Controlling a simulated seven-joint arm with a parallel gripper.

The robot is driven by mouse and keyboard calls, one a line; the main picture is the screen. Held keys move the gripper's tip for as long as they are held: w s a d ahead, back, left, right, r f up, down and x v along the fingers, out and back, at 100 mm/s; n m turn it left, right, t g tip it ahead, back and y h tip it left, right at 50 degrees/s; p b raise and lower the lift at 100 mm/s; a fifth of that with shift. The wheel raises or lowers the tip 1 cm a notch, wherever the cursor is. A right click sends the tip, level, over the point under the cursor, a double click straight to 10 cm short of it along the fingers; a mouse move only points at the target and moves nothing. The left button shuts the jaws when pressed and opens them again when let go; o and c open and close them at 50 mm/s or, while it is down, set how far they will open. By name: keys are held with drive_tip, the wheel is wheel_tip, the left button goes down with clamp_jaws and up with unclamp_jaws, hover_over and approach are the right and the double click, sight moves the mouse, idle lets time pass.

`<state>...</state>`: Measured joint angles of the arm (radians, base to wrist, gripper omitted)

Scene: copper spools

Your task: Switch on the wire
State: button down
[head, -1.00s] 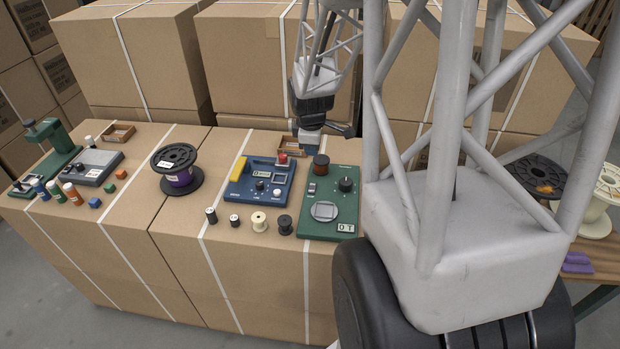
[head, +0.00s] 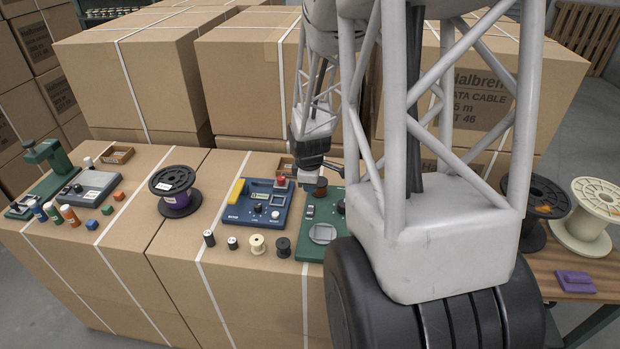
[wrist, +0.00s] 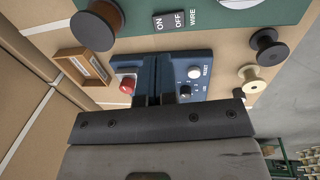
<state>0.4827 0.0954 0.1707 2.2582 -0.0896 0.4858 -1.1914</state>
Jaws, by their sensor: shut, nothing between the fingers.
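I cannot tell which way the switch is set. My gripper (wrist: 153,80) is shut and empty, and its fingers show against the blue panel in the wrist view. In the head view my gripper (head: 311,181) is beside the brown spool (head: 321,190).
The blue panel carries a red button (wrist: 127,85) and a white reset button (wrist: 194,72). The brown spool stands at the green panel's far left corner. Small spools (head: 257,244) line the front. A brown tray (wrist: 85,68) lies behind the panels, near tall cartons.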

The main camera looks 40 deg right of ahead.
sight(310, 210)
drive_tip(key=shift+w+d+f, duration=0.1)
drive_tip(key=shift+f, duration=1.2)
drive_tip(key=shift+w+d+f, duration=0.15)
drive_tip(key=shift+f, duration=1.1)
drive_tip(key=shift+w+d+f, duration=0.1)
drive_tip(key=shift+f, duration=1.2)
drive_tip(key=shift+f+g, duration=0.25)
drive_tip(key=shift+g, duration=0.05)
drive_tip(key=shift+s+a+r, duration=0.25)
drive_tip(key=shift+s+a, duration=0.2)
drive_tip(key=shift+s, duration=0.05)
